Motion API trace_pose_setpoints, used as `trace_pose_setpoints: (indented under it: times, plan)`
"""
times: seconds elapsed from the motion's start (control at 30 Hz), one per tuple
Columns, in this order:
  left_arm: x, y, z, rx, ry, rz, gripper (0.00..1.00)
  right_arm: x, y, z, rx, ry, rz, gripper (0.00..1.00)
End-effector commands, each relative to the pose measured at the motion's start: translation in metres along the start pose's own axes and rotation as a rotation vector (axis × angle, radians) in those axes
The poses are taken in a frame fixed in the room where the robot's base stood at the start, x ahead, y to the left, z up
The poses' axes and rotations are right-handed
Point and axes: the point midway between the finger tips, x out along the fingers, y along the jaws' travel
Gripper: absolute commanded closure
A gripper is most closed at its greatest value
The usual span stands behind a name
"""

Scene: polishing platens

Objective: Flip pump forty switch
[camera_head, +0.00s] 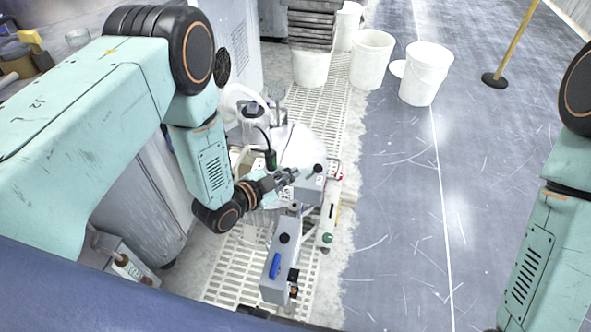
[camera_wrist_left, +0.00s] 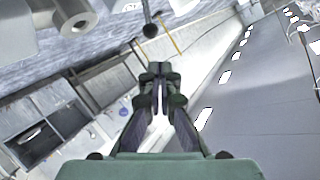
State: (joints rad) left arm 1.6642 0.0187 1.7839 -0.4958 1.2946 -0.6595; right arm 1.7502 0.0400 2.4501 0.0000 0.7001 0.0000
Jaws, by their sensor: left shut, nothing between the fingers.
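My left gripper (camera_head: 287,177) is shut and empty, with its tips just left of a small grey box (camera_head: 311,187) with a black knob on it. Whether the tips touch the box I cannot tell. A second grey box (camera_head: 280,262), with a blue part and a black knob, stands nearer to me. No readable label shows which control is the pump forty switch. In the left wrist view the gripper (camera_wrist_left: 159,72) points at a dark ball-ended lever (camera_wrist_left: 150,28) beyond its tips. My right arm shows at the right edge; its gripper is out of view.
White buckets (camera_head: 426,74) stand at the back, beside a stack of dark trays (camera_head: 312,25). A yellow post (camera_head: 515,42) stands at the far right. White grating (camera_head: 230,262) lies under the equipment.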

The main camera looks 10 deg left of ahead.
Motion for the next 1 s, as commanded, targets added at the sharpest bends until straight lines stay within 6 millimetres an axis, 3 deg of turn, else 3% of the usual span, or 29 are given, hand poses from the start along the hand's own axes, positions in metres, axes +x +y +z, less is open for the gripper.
trace_pose_setpoints:
  times: [0.2,0.4,1.0]
  plan:
    - [-0.04,-0.002,-0.005,-0.003,-0.001,-0.001,1.0,-0.011,0.0,0.0,0.0,0.0,0.0,0.49]
    - [-0.061,-0.001,-0.007,0.0,0.0,0.0,1.0,-0.015,0.0,0.0,0.0,0.0,0.0,0.49]
    - [-0.068,0.001,-0.006,0.0,0.001,0.0,1.0,-0.015,0.0,0.0,0.0,0.0,0.0,0.49]
